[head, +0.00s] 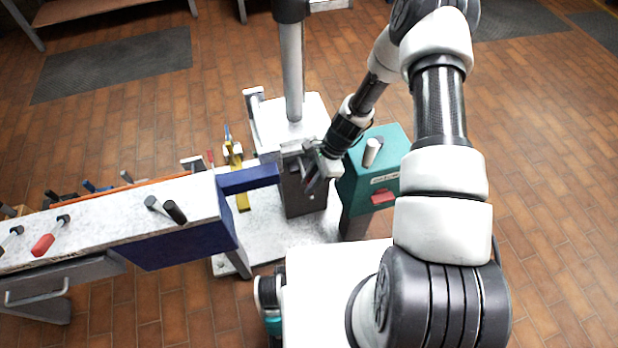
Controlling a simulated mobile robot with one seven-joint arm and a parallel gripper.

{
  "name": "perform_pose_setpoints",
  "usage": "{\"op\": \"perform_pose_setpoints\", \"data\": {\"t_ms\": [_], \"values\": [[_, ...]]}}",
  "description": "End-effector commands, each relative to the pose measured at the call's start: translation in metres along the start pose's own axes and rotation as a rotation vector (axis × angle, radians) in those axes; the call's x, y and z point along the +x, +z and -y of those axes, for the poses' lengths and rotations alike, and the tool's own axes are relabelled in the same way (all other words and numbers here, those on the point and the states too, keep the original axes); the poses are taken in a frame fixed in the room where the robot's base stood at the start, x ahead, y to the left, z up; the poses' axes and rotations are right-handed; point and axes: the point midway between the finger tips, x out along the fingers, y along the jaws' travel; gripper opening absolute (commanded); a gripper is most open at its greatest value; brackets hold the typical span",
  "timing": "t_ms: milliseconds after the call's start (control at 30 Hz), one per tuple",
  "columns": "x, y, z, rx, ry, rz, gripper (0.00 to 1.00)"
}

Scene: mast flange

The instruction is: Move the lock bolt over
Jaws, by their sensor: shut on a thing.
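The mast (293,75) is a grey upright post set in a pale flange block (292,114). A darker grey block (302,203) stands at the front of it. My gripper (311,184) comes down from the upper right and is at the front of this grey block. Its jaws are shut on a small part there, which seems to be the lock bolt. The fingers hide most of that part, so its shape and how far it sits to either side cannot be told.
A teal box (368,190) with a grey knob and a red piece (383,197) stands close right of my gripper. A blue bracket (249,178) on the white bench (110,220) reaches close on the left. A yellow tool (240,180) stands behind it. Tiled floor lies open beyond.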

Motion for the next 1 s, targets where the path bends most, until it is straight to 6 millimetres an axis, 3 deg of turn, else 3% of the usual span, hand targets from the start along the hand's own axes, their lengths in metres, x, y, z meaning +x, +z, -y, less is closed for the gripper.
{"op": "perform_pose_setpoints", "data": {"t_ms": [33,67,167,567,767,1000], "values": [[0.001,-0.001,-0.005,0.001,0.011,0.002,0.00],[0.001,-0.001,-0.006,0.001,0.012,0.002,0.22],[0.001,-0.001,-0.005,0.001,0.012,0.002,0.38],[-0.008,0.000,-0.003,0.000,0.006,0.001,0.38],[-0.047,0.000,-0.002,0.000,0.004,-0.001,0.38],[-0.107,-0.001,-0.002,0.000,0.005,-0.001,0.38]]}}
